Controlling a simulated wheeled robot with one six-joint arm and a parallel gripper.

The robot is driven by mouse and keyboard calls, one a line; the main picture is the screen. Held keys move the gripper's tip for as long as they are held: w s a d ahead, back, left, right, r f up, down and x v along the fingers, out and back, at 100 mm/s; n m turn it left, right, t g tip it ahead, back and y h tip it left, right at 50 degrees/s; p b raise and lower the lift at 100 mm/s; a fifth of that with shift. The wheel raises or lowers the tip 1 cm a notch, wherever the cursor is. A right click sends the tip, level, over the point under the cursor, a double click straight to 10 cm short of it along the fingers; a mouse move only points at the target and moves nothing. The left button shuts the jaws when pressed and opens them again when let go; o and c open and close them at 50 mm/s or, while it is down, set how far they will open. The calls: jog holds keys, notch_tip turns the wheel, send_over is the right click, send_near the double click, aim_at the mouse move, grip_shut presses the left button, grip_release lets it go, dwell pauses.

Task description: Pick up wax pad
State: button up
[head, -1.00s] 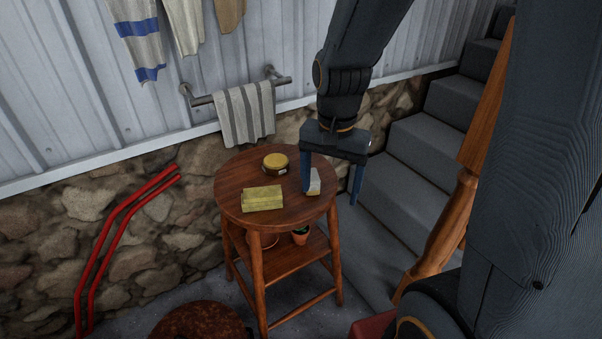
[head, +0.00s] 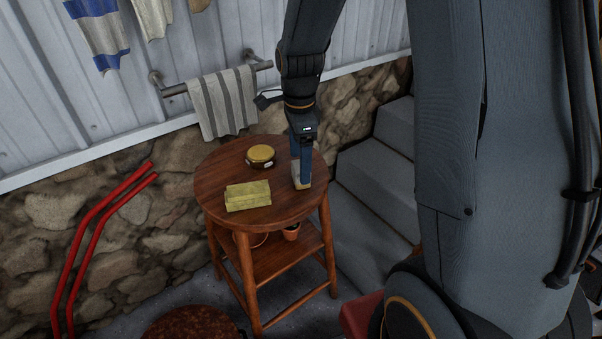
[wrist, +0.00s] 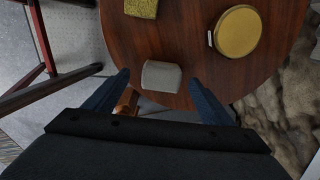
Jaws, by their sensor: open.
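A small pale grey pad, which I take to be the wax pad (head: 296,183), stands at the right edge of the round wooden stool top (head: 222,170). In the wrist view the pad (wrist: 161,76) lies between the two blue fingers, near their tips, with gaps on both sides. My gripper (head: 302,188) is open and points down at the pad. In the head view its fingers line up and partly hide the pad. The wrist view shows the spread fingertips of my gripper (wrist: 159,80) apart from the pad.
A yellow-green block (head: 248,195) and a round tin with a yellow lid (head: 261,156) share the stool top, left of my gripper. Small pots (head: 291,232) stand on the lower shelf. A striped towel (head: 222,102) hangs behind; grey steps (head: 375,165) rise at the right.

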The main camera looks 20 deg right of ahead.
jog(key=f, duration=0.4)
jog(key=shift+w+d, duration=0.1)
jog(key=shift+d, duration=0.1)
jog(key=c, duration=1.2)
jog(key=shift+c, duration=0.2)
